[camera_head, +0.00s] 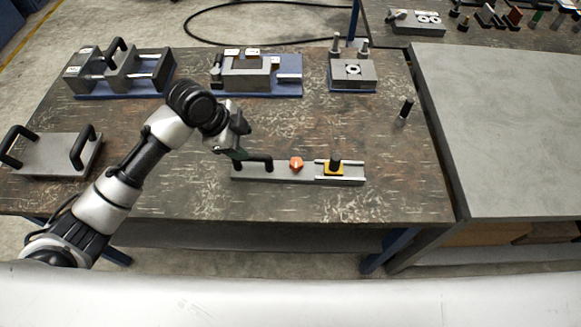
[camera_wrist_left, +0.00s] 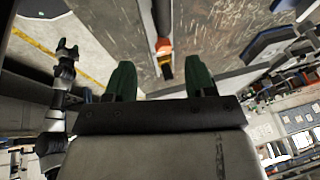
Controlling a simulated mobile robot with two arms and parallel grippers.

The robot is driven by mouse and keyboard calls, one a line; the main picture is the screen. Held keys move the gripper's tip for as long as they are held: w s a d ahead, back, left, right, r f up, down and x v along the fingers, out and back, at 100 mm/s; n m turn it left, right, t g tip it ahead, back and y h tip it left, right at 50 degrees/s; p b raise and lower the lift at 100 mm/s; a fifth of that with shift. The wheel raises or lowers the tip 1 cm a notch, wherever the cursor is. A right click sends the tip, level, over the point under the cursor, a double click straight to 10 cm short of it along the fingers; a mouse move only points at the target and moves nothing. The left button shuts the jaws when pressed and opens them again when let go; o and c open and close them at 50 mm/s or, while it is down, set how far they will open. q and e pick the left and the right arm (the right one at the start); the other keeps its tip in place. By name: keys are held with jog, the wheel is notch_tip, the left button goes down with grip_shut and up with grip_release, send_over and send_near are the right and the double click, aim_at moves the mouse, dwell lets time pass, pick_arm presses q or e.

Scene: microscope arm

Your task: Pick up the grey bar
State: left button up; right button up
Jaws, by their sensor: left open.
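The grey bar (camera_head: 300,175) lies flat near the front edge of the dark worn table. It carries a black handle (camera_head: 258,164) at its left end, an orange knob (camera_head: 296,163) in the middle and a yellow slider (camera_head: 334,169) with a black knob at the right. My left gripper (camera_head: 240,154) is open above the bar's left end, close to the black handle; contact cannot be told. In the left wrist view the bar (camera_wrist_left: 150,32) shows beyond the two green fingers (camera_wrist_left: 163,68), with nothing held between them. Another arm (camera_wrist_left: 62,75), apparently my right, shows small at the left there.
A grey plate with two black handles (camera_head: 55,155) lies at the left. Fixtures on blue bases (camera_head: 118,72), (camera_head: 256,75), (camera_head: 352,72) line the back. A black peg (camera_head: 405,112) stands at the right. A grey table (camera_head: 500,130) adjoins on the right. Bare tabletop surrounds the bar.

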aim_at(262, 155)
pick_arm(q)
jog(key=x, duration=0.4)
jog(key=shift+d+f, duration=0.15)
jog(key=shift+f, duration=0.2)
jog(key=p+x, duration=0.1)
jog(key=x, duration=0.1)
jog(key=p+x, duration=0.1)
jog(key=x, duration=0.1)
jog(key=shift+w+f, duration=0.25)
jog(key=shift+w, duration=0.15)
jog(key=shift+d+f, duration=0.2)
jog(key=shift+f, duration=0.15)
jog(key=shift+c, duration=0.2)
grip_shut()
jog(key=shift+w+r, duration=0.15)
